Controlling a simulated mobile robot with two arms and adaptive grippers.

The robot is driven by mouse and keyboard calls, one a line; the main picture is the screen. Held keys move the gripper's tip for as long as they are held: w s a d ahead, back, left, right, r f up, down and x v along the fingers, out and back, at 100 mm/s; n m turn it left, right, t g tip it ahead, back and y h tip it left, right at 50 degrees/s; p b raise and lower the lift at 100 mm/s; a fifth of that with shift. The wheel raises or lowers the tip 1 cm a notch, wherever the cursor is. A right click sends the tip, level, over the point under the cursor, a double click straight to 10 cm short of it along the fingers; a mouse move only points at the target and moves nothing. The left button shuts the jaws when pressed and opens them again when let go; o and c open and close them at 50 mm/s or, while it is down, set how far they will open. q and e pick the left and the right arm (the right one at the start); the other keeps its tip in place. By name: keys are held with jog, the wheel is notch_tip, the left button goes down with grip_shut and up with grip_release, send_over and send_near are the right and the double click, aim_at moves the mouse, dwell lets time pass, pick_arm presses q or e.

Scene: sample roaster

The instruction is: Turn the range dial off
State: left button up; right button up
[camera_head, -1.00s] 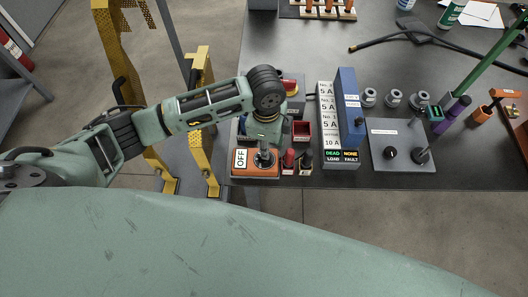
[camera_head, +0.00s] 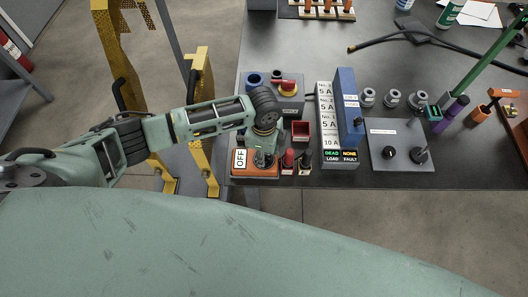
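An orange unit (camera_head: 240,173) with a white "OFF" label (camera_head: 240,159) lies at the table's front left edge. I take it to carry the range dial, but no lettering I can read names it so. My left gripper (camera_head: 263,157) points down over this unit, just right of the label. Its wrist and dark parts cover the middle of the unit, so the dial's setting and any contact are hidden. I cannot tell whether its fingers are open or shut. My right gripper is not in view.
Red and black plugs (camera_head: 289,158) stand just right of the unit. Behind is a grey box (camera_head: 285,103) with a red and yellow switch. A small red bin (camera_head: 300,131), a blue block (camera_head: 347,90) and a grey panel with a black knob (camera_head: 389,153) lie further right.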

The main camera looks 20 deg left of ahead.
pick_arm(q)
jog(key=shift+c, duration=0.4)
grip_shut()
jog(key=n+p, duration=0.1)
jog(key=p, duration=0.1)
jog(key=shift+r+n+p, duration=0.2)
jog(key=shift+n+p, duration=0.1)
jog(key=shift+n, duration=0.1)
jog(key=n+p, duration=0.4)
jog(key=shift+d, duration=0.1)
jog(key=n+p, duration=0.3)
jog(key=n, duration=0.1)
jog(key=shift+n+p, duration=0.4)
jog(key=shift+f+n+p, duration=0.15)
jog(key=shift+n+p, duration=0.95)
jog(key=shift+n, duration=0.9)
